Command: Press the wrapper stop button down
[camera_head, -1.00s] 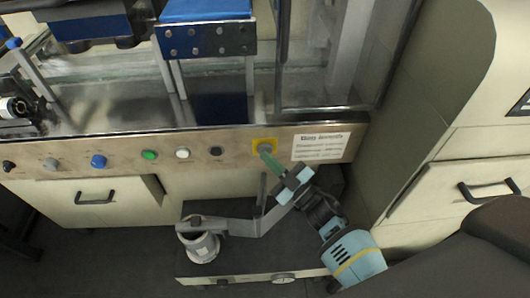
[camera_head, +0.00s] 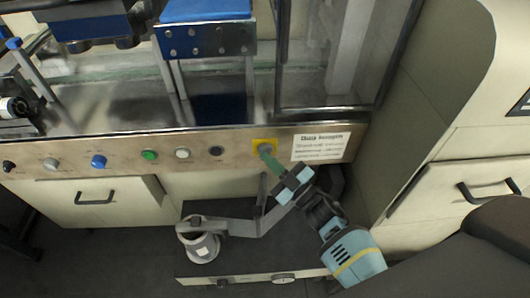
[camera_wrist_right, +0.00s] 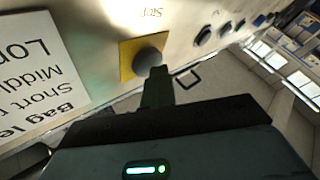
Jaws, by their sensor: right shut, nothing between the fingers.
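The stop button is a dark round cap (camera_wrist_right: 148,60) on a square yellow plate (camera_wrist_right: 128,67) in the right wrist view, with "Stop" lettering beside it. In the head view the yellow plate (camera_head: 258,142) sits at the right part of the steel control panel, and the cap is mostly hidden by my fingers. My right gripper (camera_head: 267,153) is shut and empty, its green fingertips at the button. In the wrist view the fingertips (camera_wrist_right: 157,72) overlap the cap's lower edge; I cannot tell whether they touch or how far the cap is pressed. My left gripper is not in view.
Other panel controls stand left of it: a black (camera_head: 216,151), a white (camera_head: 183,153), a green (camera_head: 150,155) and a blue one (camera_head: 98,161). A printed label (camera_head: 320,147) is just right. A cabinet (camera_head: 455,200) stands at the right; a drawer handle (camera_head: 95,198) sticks out below left.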

